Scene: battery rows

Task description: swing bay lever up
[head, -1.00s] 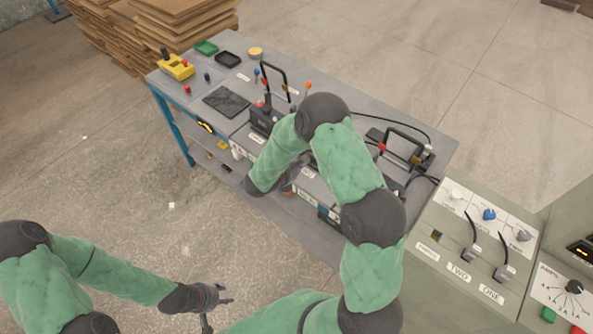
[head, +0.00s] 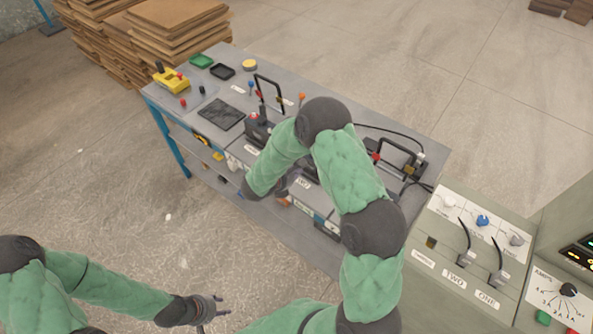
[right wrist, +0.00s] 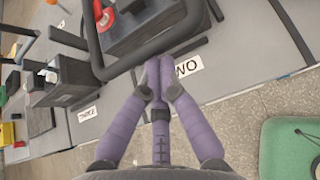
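In the right wrist view, a black bar lever (right wrist: 99,62) curves across the top, over a dark block in a bay. The label beside it (right wrist: 187,67) is partly covered and reads "WO". My right gripper (right wrist: 160,62) has its purple fingers drawn together, with the tips right at the bar's lower edge; whether they touch it is unclear. In the head view my right arm hides the middle bay and most of that gripper. A black lever stands upright at the left bay (head: 268,92), another at the right bay (head: 397,142). My left gripper (head: 220,306) is open and empty, away from the bench.
The grey bench (head: 160,97) carries a yellow box (head: 171,81), a green tray (head: 201,61), a black tray (head: 222,71) and a dark mat (head: 221,115). A control panel (head: 477,240) with knobs and cables stands at the right. Cardboard stacks (head: 180,35) lie behind. Floor at the left is open.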

